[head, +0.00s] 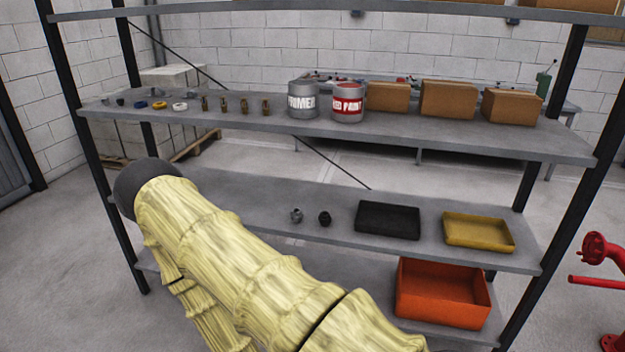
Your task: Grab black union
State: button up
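The black union (325,219) is a small dark fitting standing on the middle shelf (255,212). A similar grey fitting (296,215) stands just left of it, a small gap apart. My arm, in a pale yellow sleeve, crosses the lower left of the head view and ends in a dark rounded part near the left shelf post. No gripper fingers show, so I cannot see my gripper or what it holds. The arm hides the left part of the middle shelf; the black union is in clear view.
A black tray (388,221) and a yellow tray (478,231) lie right of the fittings. An orange bin (443,294) sits on the shelf below. The upper shelf (240,122) holds paint cans, cardboard boxes (448,99) and small brass fittings. Dark posts bound the rack.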

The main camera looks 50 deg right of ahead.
aim_at(324, 217)
jog(key=z, duration=0.5)
jog(key=i, duration=0.8)
jog(key=z, duration=0.65)
